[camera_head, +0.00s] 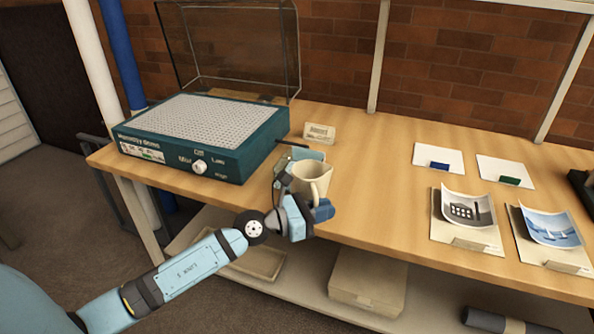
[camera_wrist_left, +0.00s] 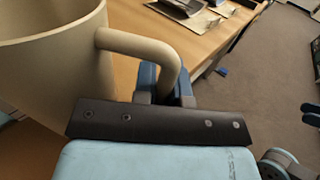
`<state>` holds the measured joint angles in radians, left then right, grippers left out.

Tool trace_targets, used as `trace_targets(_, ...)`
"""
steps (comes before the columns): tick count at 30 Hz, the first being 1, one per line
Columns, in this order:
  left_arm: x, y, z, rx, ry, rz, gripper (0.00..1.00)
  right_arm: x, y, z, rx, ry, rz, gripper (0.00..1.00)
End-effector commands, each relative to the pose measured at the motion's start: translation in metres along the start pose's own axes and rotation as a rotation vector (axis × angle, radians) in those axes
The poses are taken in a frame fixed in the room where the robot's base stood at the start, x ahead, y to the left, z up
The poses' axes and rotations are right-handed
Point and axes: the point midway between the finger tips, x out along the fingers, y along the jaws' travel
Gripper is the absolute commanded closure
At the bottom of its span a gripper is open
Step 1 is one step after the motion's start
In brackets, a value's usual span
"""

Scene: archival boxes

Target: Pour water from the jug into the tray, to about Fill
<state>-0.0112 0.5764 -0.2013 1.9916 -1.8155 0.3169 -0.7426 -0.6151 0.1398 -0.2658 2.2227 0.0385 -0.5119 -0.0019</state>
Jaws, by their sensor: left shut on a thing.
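A cream jug (camera_head: 312,176) is near the front edge of the table, just right of a teal unit. It looks roughly upright; I cannot tell whether its base touches the table. My left gripper (camera_head: 316,198) is shut on its handle. In the left wrist view the jug (camera_wrist_left: 50,60) fills the upper left, and the left gripper's fingers (camera_wrist_left: 165,84) are around the handle. No water shows inside. The teal unit (camera_head: 240,160), lettered as a humidity dome, has a white perforated top (camera_head: 200,122); I cannot make out a separate tray. My right gripper is not in view.
A clear cover (camera_head: 235,50) stands raised behind the unit, and a knob (camera_head: 199,167) is on its front. A small label card (camera_head: 319,133) stands behind the jug. Cards and pictures (camera_head: 465,213) lie at right. The table (camera_head: 370,190) is clear between.

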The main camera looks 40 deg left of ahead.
Motion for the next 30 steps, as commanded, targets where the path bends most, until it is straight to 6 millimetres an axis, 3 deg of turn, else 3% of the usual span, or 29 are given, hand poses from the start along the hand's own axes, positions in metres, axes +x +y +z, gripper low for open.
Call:
trace_targets(17, 0.001, 0.004, 0.014, -0.070, 0.013, 0.000, 1.00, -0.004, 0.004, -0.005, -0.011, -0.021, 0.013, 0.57)
trace_targets(23, 0.002, 0.011, 0.028, -0.178, 0.035, 0.000, 1.00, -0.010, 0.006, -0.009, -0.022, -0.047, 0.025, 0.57)
trace_targets(30, 0.004, 0.024, 0.059, -0.330, 0.064, -0.001, 1.00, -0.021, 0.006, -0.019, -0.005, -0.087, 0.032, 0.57)
